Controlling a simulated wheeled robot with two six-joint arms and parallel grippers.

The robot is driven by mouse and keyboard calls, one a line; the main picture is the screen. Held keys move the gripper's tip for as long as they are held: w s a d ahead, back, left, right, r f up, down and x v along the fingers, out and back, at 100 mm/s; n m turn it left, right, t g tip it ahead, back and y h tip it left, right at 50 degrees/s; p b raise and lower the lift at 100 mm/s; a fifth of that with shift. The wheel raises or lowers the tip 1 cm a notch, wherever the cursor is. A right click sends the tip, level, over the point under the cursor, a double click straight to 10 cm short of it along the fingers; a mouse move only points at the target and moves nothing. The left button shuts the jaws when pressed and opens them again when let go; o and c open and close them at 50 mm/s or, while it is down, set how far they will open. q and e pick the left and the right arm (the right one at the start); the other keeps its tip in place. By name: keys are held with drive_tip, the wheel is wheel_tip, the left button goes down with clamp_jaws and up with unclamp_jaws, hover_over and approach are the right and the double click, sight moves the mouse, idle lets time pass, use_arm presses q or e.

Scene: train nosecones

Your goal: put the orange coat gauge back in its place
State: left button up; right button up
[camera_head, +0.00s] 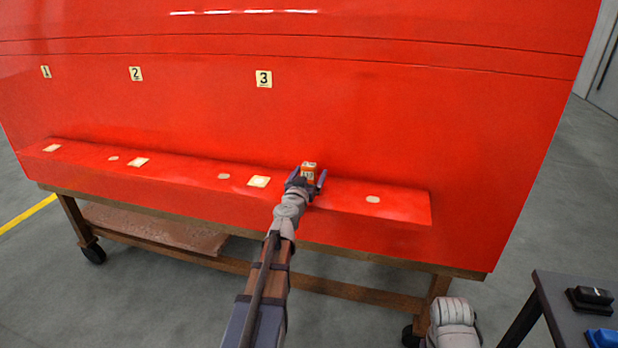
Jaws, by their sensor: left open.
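The orange coat gauge (309,168) is a small orange block with a pale face. It is at the red ledge (410,202), between and just beyond the fingertips of my left gripper (306,182). My left gripper is open, with one finger on each side of the gauge. I cannot tell whether the fingers touch it, and its lower part is hidden by the gripper. My right gripper is not in view.
The large red nosecone panel carries labels 1 (46,72), 2 (136,73) and 3 (264,79). Pale square patches (259,181) and round spots (372,199) lie along the ledge. At the lower right, a dark table (560,310) holds a black device (590,298) and a blue one (604,338).

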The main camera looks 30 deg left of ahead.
use_arm(q)
drive_tip(key=shift+x, duration=1.25)
drive_tip(key=shift+c, duration=0.3)
clamp_jaws()
